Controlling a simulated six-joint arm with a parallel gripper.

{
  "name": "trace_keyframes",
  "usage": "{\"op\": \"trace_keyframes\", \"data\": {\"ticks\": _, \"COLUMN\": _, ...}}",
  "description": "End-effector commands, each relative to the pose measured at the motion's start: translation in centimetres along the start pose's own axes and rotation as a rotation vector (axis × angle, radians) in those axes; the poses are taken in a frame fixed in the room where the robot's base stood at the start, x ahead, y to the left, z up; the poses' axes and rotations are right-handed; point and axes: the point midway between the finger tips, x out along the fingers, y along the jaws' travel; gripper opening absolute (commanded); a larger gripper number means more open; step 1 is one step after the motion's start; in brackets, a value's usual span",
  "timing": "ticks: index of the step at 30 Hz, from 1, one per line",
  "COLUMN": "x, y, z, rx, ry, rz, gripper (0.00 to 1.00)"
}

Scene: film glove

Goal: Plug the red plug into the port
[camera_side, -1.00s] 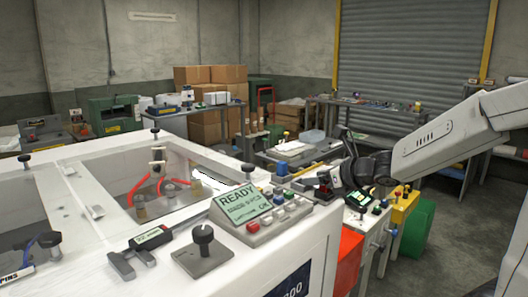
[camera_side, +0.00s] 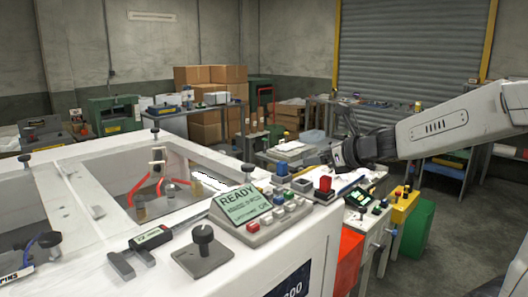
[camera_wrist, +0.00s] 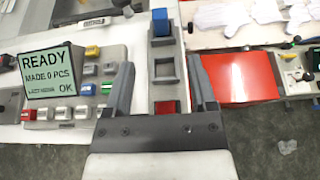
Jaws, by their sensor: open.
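The red plug (camera_side: 325,183) stands upright on a grey base at the right end of the white machine top. It also shows in the wrist view (camera_wrist: 166,107), low between my fingers and partly hidden by my gripper's body. How deep it sits in its base cannot be told. A square grey socket, the likely port (camera_side: 302,185), lies just left of it; in the wrist view this port (camera_wrist: 167,69) appears empty, between my fingertips. My gripper (camera_side: 338,155) is open and empty, above and apart from the plug; its fingers spread in the wrist view (camera_wrist: 161,68).
A blue block (camera_side: 281,169) stands beyond the port on the same strip. A control box with a READY display (camera_side: 243,205) and buttons sits to the left. A red bin (camera_wrist: 235,77) is off the machine's right side. Space above the strip is clear.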

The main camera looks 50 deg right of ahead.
Motion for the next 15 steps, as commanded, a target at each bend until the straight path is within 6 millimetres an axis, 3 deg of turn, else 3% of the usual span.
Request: {"op": "trace_keyframes", "data": {"ticks": 15, "x": -1.5, "y": 0.0, "z": 3.6, "rx": -0.001, "ry": -0.001, "rz": -0.003, "gripper": 0.72}}
